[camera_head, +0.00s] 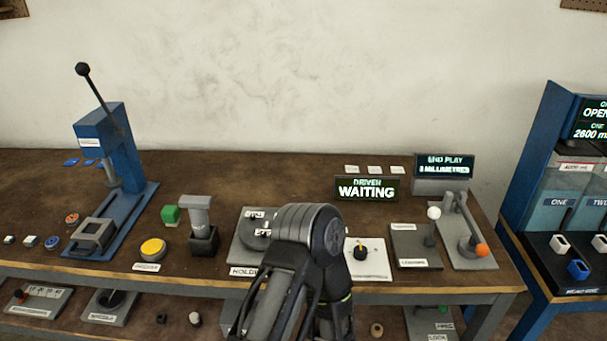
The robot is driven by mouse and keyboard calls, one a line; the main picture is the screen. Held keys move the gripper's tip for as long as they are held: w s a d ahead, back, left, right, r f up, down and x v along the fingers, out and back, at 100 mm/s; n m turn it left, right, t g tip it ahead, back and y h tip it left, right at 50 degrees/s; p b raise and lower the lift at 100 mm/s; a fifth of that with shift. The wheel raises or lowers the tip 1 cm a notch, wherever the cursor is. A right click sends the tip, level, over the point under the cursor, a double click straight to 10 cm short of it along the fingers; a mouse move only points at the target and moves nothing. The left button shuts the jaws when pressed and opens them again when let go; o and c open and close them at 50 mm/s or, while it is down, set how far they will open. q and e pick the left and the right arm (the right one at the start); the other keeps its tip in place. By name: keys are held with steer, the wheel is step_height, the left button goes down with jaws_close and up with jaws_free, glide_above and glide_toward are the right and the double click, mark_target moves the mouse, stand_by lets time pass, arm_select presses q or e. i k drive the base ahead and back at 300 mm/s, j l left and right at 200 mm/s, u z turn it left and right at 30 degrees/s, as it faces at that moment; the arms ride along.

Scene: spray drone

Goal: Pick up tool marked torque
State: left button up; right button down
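No tool with a readable torque mark shows in the head view. The closest candidates are a grey post tool (200,216) standing in a dark block and a small dark knob-like piece with a yellow top (359,249) on a white plate. A grey holder plate (247,226) with small labels is partly hidden behind my dark arm. That arm rises from the bottom middle of the view; its fingertips do not show, and I cannot tell which arm it is. No other gripper shows.
A lower shelf holds more parts. A blue cabinet (535,165) stands right.

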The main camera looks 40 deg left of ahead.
mark_target(196, 206)
steer(key=u, duration=2.05)
